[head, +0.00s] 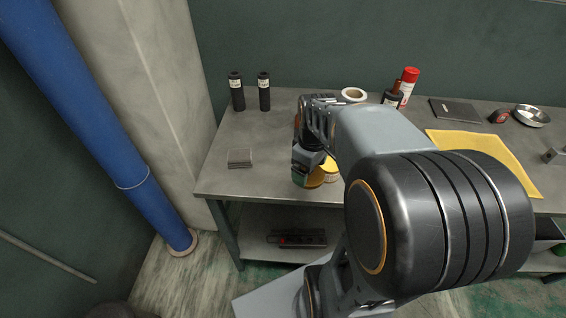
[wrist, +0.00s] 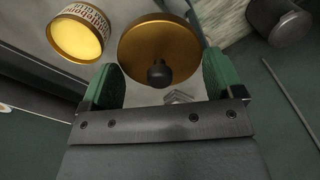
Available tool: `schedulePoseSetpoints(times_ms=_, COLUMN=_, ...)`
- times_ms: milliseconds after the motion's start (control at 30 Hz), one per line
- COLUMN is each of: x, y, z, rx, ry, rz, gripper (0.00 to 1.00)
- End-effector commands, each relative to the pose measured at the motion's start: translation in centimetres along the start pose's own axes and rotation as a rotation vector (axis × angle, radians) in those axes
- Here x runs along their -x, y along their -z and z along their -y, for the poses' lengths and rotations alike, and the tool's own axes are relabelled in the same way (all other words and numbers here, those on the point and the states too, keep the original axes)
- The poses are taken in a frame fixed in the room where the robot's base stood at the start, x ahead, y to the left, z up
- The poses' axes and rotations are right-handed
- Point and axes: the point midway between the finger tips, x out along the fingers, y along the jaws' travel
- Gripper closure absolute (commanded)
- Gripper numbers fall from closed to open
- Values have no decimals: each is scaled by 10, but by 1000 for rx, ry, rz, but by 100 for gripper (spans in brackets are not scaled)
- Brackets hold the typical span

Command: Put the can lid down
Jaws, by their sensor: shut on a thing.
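The can lid (wrist: 160,35) is a round gold disc with a black knob in the middle. In the wrist view it sits between the two green finger pads of my gripper (wrist: 161,66), which is shut on it. In the head view my gripper (head: 311,174) is low over the front left part of the table (head: 220,180), with the lid (head: 315,180) at its fingers. I cannot tell whether the lid touches the table. The open can (wrist: 77,38), with a printed label and yellow inside, stands beside it. The can (head: 331,172) is partly hidden by my arm in the head view.
A small grey stack (head: 240,157) lies left of my gripper, with bare table around it. Two black bottles (head: 237,92) (head: 264,92) stand at the back left. A tape roll (head: 353,95), a red-capped spray can (head: 408,86) and a yellow cloth (head: 490,155) are farther right.

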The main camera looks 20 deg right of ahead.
Motion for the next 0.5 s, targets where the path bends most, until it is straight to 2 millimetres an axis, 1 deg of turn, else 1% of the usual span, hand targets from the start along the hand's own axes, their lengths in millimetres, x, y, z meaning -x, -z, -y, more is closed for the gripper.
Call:
schedulePoseSetpoints(times_ms=100, x=-13, y=27, z=-14, rx=-2, ry=5, rz=5, gripper=37)
schedulePoseSetpoints(times_ms=267, x=-32, y=62, z=-32, rx=-8, ry=4, rz=4, gripper=37)
schedulePoseSetpoints(times_ms=300, x=-42, y=67, z=-34, rx=-9, ry=5, rz=5, gripper=37)
schedulePoseSetpoints(times_ms=333, x=-47, y=70, z=-36, rx=-9, ry=5, rz=6, gripper=37)
schedulePoseSetpoints(times_ms=500, x=-70, y=88, z=-44, rx=-10, ry=2, rz=3, gripper=37)
